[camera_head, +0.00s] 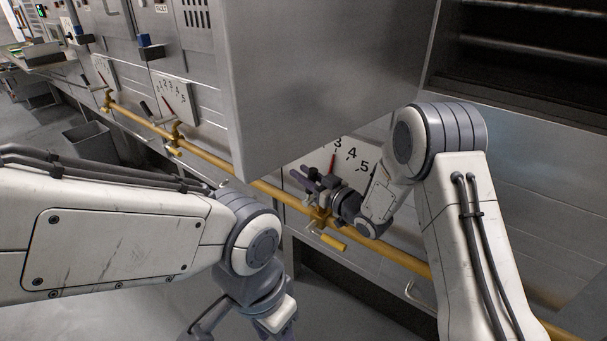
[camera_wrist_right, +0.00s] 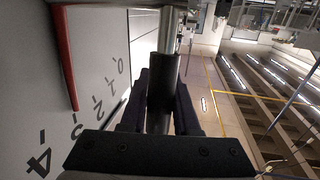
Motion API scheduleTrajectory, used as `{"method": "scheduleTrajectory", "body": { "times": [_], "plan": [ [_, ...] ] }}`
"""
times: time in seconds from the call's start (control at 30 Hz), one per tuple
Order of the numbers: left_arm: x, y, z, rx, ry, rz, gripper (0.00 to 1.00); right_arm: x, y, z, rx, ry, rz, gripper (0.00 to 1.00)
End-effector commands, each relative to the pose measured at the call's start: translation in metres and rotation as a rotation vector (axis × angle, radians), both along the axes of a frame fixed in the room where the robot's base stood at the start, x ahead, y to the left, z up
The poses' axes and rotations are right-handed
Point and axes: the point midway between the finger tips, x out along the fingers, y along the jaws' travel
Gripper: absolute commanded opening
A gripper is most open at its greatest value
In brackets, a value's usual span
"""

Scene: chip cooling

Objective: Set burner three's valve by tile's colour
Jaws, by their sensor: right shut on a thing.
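My right gripper (camera_head: 312,181) is beside the nearest white dial plate (camera_head: 345,170), low in the middle of the head view. The dial's red needle (camera_head: 333,163) stands close to the 3; the wrist view also shows a red needle (camera_wrist_right: 65,55) on the numbered plate. My left gripper (camera_head: 283,333) hangs at the bottom edge, cut off, so its jaws cannot be judged. I see no coloured tile that I can identify.
A yellow pipe (camera_head: 235,172) runs along the front. Two more dials, a middle one (camera_head: 174,100) and a far one (camera_head: 105,72), stand to the left. A large metal hood (camera_head: 325,70) juts out above the nearest dial. A grey bin (camera_head: 88,143) stands lower left.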

Motion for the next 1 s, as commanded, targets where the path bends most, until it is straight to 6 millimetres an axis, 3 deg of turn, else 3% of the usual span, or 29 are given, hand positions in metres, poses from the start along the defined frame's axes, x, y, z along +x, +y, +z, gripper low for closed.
{"method": "scheduleTrajectory", "body": {
  "times": [0.17, 0.53, 0.97, 1.0],
  "plan": [
    [0.0, 0.0, 0.005, 0.0, 0.0, 0.0, 0.5, 0.001, 0.001, 0.002, -0.011, 0.009, -0.001, 0.0],
    [0.0, 0.0, 0.054, 0.0, 0.0, 0.0, 0.5, 0.012, 0.017, -0.002, -0.214, 0.157, 0.0, 0.0],
    [0.0, 0.0, 0.057, 0.0, 0.0, 0.0, 0.5, 0.015, 0.019, -0.01, -0.256, 0.187, -0.002, 0.0],
    [0.0, 0.0, 0.057, 0.0, 0.0, 0.0, 0.5, 0.015, 0.019, -0.01, -0.256, 0.187, -0.002, 0.37]
  ]
}}
